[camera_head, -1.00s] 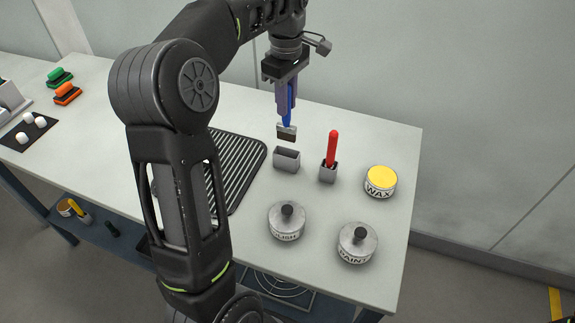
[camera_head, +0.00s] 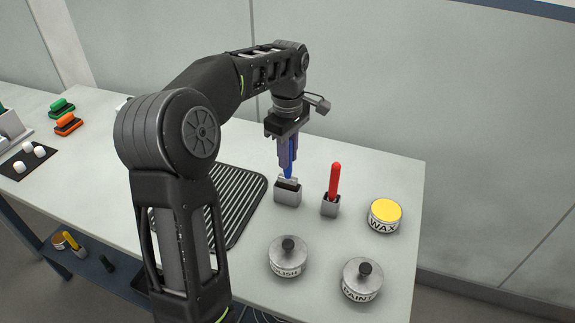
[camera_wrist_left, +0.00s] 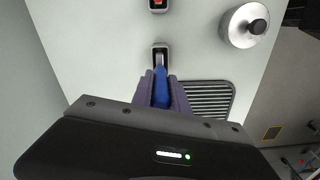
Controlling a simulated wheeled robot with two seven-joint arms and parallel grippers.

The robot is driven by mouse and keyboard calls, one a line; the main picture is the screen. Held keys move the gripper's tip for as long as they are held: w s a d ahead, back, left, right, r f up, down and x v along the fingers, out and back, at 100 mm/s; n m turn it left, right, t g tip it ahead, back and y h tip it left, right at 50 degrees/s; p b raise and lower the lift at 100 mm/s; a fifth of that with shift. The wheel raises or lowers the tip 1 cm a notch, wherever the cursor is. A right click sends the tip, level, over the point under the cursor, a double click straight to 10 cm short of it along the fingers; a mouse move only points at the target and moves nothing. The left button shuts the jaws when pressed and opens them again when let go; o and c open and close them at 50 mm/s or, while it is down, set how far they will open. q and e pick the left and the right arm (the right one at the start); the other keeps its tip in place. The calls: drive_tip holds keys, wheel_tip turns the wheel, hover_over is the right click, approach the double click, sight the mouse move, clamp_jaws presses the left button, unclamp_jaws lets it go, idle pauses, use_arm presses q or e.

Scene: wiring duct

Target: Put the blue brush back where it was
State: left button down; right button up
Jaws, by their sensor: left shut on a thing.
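My left gripper (camera_head: 287,155) is shut on the blue brush (camera_head: 289,172), which hangs upright with its bristle end down. The brush's lower end is at the mouth of a grey rectangular holder (camera_head: 288,195), partly inside it. In the left wrist view the blue handle (camera_wrist_left: 160,88) lies between the fingers, with the holder (camera_wrist_left: 160,50) just beyond it. How deep the bristles sit is hard to tell. My right gripper is in neither view.
A red-handled tool (camera_head: 335,180) stands in a second grey holder (camera_head: 330,207) to the right. A yellow-topped WAX tin (camera_head: 385,215), a POLISH tin (camera_head: 288,258) and a PAINT tin (camera_head: 361,280) stand nearby. A ribbed black mat (camera_head: 236,200) lies left of the holder.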

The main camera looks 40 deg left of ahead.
use_arm(q)
wheel_tip(320, 180, down, 3)
drive_tip(key=shift+f, duration=0.3)
drive_tip(key=shift+f, duration=0.15)
drive_tip(key=c, duration=1.3)
unclamp_jaws()
drive_tip(key=shift+r, duration=0.25)
wheel_tip(320, 180, up, 12)
drive_tip(key=p, duration=0.5)
